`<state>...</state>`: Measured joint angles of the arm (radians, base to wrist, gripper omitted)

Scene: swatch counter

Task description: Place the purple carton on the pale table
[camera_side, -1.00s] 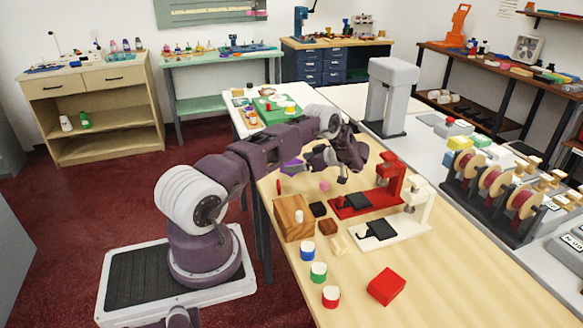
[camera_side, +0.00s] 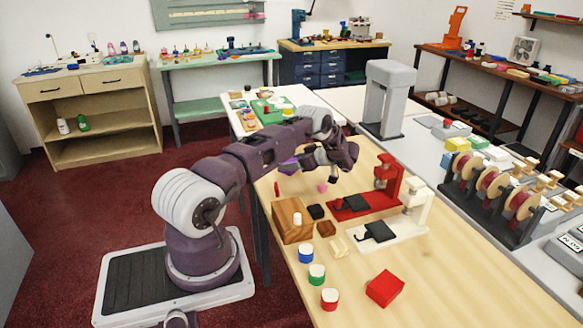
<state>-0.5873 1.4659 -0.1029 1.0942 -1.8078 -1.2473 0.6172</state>
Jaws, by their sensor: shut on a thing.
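The purple carton (camera_side: 288,166) is small in the side view, at the left end of my gripper (camera_side: 296,164). My gripper is shut on it, over the far left part of a pale wood table (camera_side: 470,265). The fingers are small and partly hidden by my wrist, so the exact grip is hard to see. The carton appears to be held above the tabletop; how high I cannot tell.
A red block (camera_side: 385,288) and several coloured jars stand nearer. A white table (camera_side: 245,126) with a green tray lies behind. The wood table's front right is clear.

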